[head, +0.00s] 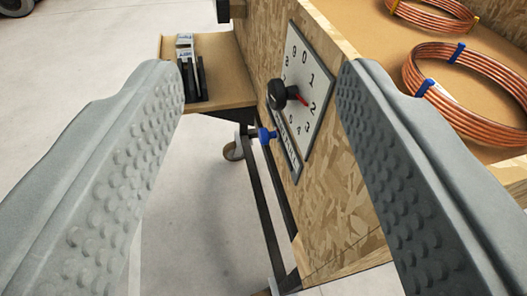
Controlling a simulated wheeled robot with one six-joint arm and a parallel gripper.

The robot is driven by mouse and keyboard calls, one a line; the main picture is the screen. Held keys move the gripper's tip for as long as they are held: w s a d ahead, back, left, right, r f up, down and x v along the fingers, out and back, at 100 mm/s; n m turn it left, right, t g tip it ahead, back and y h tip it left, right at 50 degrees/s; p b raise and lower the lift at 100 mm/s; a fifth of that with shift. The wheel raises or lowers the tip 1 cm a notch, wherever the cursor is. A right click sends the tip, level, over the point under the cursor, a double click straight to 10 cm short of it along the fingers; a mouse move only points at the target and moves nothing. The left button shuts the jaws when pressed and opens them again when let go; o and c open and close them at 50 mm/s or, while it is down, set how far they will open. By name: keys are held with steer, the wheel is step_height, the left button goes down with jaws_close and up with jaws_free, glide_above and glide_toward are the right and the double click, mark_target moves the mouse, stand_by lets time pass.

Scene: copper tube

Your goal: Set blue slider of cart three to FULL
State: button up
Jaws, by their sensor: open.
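A blue slider knob (266,136) sticks out of the cart's wooden side panel (345,205), beside a narrow lettered strip (287,150). The lettering is too slanted and small to read, so I cannot tell which mark the slider is at. My gripper (262,80) is open and empty. Its two grey fingers stand on either side of the view, and the slider shows in the gap between them, farther off and apart from both. No cart number is readable.
Above the slider is a white dial plate (316,78) with numbers and a black knob (278,94) with a red pointer. Copper coils (470,85) lie in the cart's box at right. A wooden shelf (225,65) with a small black holder is behind. Concrete floor (90,60) is clear at left.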

steer(key=w+a+f+n+g+h, duration=0.1)
steer(key=w+a+f+n+g, duration=0.2)
steer(key=f, duration=0.4)
steer(key=w+f+n+g, duration=0.2)
steer(key=w+f+g, duration=0.25)
steer(key=f, duration=0.25)
steer(key=n+g+h, duration=0.4)
steer(key=n+h, duration=0.9)
steer(key=h, duration=0.4)
glide_toward(260, 137)
steer(key=x, duration=1)
steer(key=shift+w+d+f, duration=0.15)
steer(key=shift+w+d, duration=0.05)
steer(key=shift+d, duration=0.05)
steer(key=shift+c, duration=0.2)
jaws_close()
